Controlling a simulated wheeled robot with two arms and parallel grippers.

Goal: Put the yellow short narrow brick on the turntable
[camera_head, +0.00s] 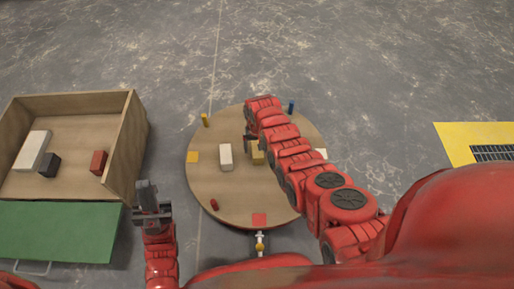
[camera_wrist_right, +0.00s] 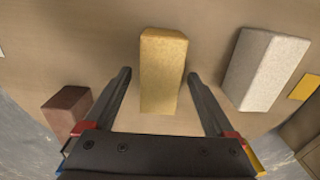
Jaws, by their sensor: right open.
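The yellow brick (camera_head: 258,154) stands on the round wooden turntable (camera_head: 240,195), right of a white brick (camera_head: 225,157), and is partly covered by my right arm. In the right wrist view the yellow brick (camera_wrist_right: 163,70) is between the fingers of my right gripper (camera_wrist_right: 158,88), with a gap on both sides. My right gripper (camera_head: 250,140) is open over the turntable. My left gripper (camera_head: 148,190) is left of the turntable, near the wooden box; its jaw opening is unclear.
The white brick (camera_wrist_right: 265,70) and a reddish-brown brick (camera_wrist_right: 68,110) flank the right gripper. A red piece (camera_head: 214,204), a yellow peg (camera_head: 204,120) and a blue peg (camera_head: 291,106) are around the turntable's edge. A wooden box (camera_head: 128,140) with several blocks stands left.

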